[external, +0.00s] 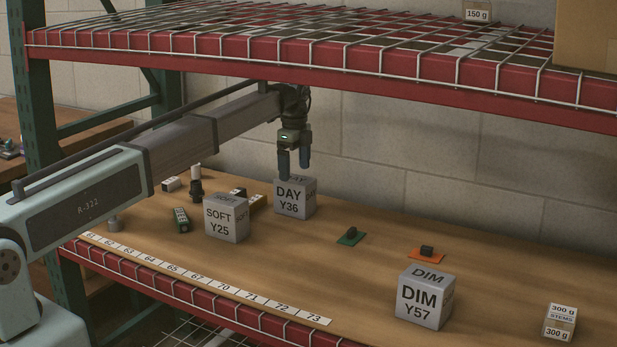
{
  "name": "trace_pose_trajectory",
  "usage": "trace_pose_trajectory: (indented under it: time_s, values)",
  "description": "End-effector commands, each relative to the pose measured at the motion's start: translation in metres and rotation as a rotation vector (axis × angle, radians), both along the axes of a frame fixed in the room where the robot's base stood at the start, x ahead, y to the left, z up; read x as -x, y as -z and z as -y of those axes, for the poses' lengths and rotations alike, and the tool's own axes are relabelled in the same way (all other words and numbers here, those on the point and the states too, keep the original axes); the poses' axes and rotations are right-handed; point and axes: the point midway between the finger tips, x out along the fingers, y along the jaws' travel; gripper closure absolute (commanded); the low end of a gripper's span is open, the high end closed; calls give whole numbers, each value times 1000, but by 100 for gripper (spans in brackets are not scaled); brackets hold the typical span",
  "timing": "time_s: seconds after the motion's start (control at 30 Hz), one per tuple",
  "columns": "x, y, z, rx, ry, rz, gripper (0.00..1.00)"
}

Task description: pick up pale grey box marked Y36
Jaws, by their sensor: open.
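The pale grey box marked DAY Y36 (294,201) stands upright on the wooden shelf, towards the back and left of the middle. My gripper (294,172) points down just above this box, with its two fingers apart and nothing seen between them. The fingertips overlap the box's top edge in the picture; I cannot tell whether they touch it. Part of the top face is hidden behind the fingers.
Grey box SOFT Y25 (227,219) stands left of Y36, with several small parts around it. Grey box DIM Y57 (425,299) is front right. A green plate (351,237) and orange plate (427,255) lie right. The red-edged upper shelf (330,62) hangs overhead.

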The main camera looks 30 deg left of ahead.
Motion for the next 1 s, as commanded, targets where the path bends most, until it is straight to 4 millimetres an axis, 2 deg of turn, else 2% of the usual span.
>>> trace_pose_trajectory:
  time_s: [0.1,0.47,0.73,1.0]
  values:
    - [1,19,0,0,-1,-2,4]
    - [3,43,1,0,-1,-2,4]
    - [5,76,3,0,-1,-1,4]
    - [5,82,3,0,-1,0,4]
